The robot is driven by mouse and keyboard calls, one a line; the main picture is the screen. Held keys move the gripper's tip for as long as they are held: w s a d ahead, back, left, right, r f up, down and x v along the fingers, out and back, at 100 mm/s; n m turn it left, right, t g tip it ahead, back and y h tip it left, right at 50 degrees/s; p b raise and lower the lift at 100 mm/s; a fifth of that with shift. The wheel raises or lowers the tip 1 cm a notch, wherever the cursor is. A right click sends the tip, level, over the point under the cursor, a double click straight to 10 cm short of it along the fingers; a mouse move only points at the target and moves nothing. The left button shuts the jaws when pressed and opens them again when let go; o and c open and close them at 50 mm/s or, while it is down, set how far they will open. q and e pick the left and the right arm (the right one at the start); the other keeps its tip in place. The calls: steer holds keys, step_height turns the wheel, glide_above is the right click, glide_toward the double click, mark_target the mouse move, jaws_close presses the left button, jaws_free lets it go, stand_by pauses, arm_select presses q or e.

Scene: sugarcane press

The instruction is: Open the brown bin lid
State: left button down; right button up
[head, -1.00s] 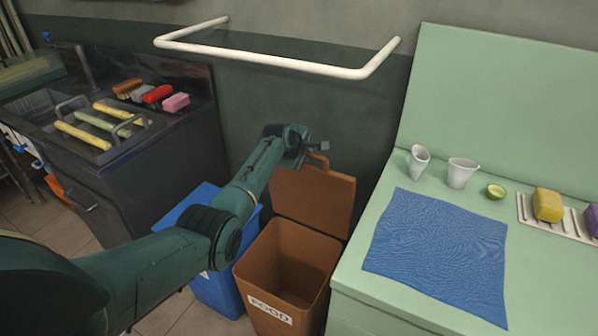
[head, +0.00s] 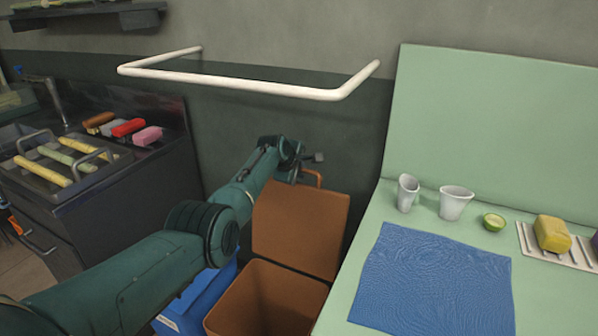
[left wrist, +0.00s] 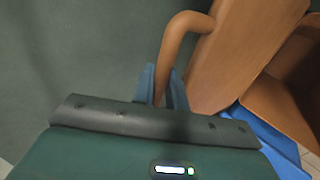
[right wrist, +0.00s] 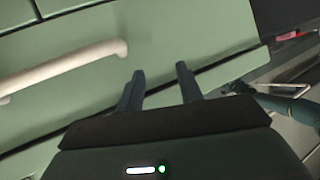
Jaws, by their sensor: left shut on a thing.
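The brown bin (head: 265,300) stands between the blue bin and the green counter. Its brown lid (head: 300,228) is raised, standing close to upright at the back of the bin, and the inside of the bin shows. My left gripper (head: 308,172) is at the top of the lid. In the left wrist view its fingers (left wrist: 163,88) are shut around the curved brown lid handle (left wrist: 178,45). My right gripper (right wrist: 160,85) shows only in the right wrist view, with its fingers apart and nothing between them.
The blue bin (head: 190,300) is left of the brown bin, partly behind my left arm. The green counter (head: 338,318) with a blue cloth (head: 435,275) and two cups is close on the right. A white rail (head: 240,85) juts from the wall above.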

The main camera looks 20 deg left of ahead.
arm_select(q)
steer(key=shift+a, duration=0.1)
steer(key=c, duration=1.5)
jaws_free()
arm_select(e)
steer(key=shift+s+f, duration=0.1)
steer(key=shift+f, duration=0.15)
